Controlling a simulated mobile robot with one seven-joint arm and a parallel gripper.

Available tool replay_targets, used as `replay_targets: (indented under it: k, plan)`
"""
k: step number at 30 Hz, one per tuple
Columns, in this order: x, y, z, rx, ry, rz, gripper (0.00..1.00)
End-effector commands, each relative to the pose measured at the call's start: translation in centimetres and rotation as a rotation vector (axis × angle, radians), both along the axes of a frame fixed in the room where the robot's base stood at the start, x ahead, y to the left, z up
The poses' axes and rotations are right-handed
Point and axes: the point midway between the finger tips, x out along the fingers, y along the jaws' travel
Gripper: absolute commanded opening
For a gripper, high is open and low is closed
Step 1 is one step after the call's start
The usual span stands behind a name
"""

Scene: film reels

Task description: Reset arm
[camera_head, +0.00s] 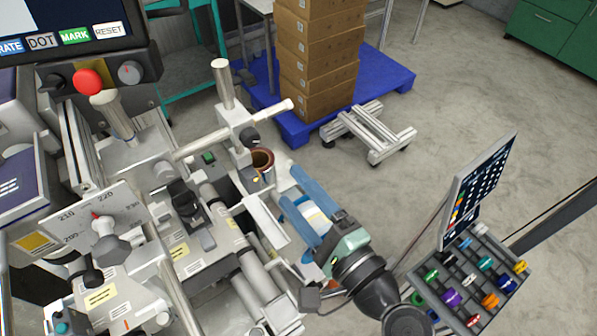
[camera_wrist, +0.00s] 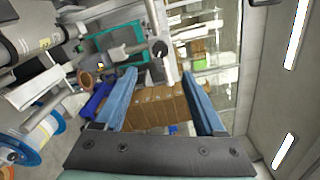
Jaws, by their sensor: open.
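My gripper (camera_head: 290,186) has two blue fingers and sits over the right side of the machine in the head view. In the wrist view my gripper (camera_wrist: 159,77) has its fingers spread wide, with nothing held between them. Past the fingers, the wrist view shows the stacked boxes and the floor at a distance. A white reel with blue parts (camera_wrist: 40,133) is at the left of the wrist view, outside the fingers. In the head view a white and blue round thing (camera_head: 317,218) shows partly between the fingers, largely hidden by them.
The grey machine (camera_head: 120,285) with rods and dials fills the left. A metal post (camera_head: 222,85) rises near a brown ring (camera_head: 262,160). Cardboard boxes (camera_head: 318,75) stand on a blue pallet (camera_head: 388,75). A tray of colored pieces (camera_head: 515,255) is at right.

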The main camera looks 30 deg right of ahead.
Motion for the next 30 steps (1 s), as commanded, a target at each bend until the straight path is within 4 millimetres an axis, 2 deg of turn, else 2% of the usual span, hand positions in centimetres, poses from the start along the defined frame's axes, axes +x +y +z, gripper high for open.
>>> replay_targets:
  k: [16,20,23,25,26,27,29,30]
  plan:
    - [-0.2,0.0,0.1,-0.001,-0.001,0.0,0.72]
    - [1.0,0.5,1.4,-0.076,-0.016,0.012,0.72]
    - [3.6,2.0,4.7,-0.268,-0.058,0.03,0.72]
    - [5.9,3.6,8.4,-0.471,-0.108,0.03,0.72]
    - [6.8,4.4,10.3,-0.567,-0.135,0.025,0.72]
    - [7.8,5.6,13.0,-0.698,-0.178,0.01,0.72]
    - [8.9,7.3,17.2,-0.889,-0.242,-0.033,0.72]
    - [9.3,8.5,20.1,-1.008,-0.286,-0.07,0.72]
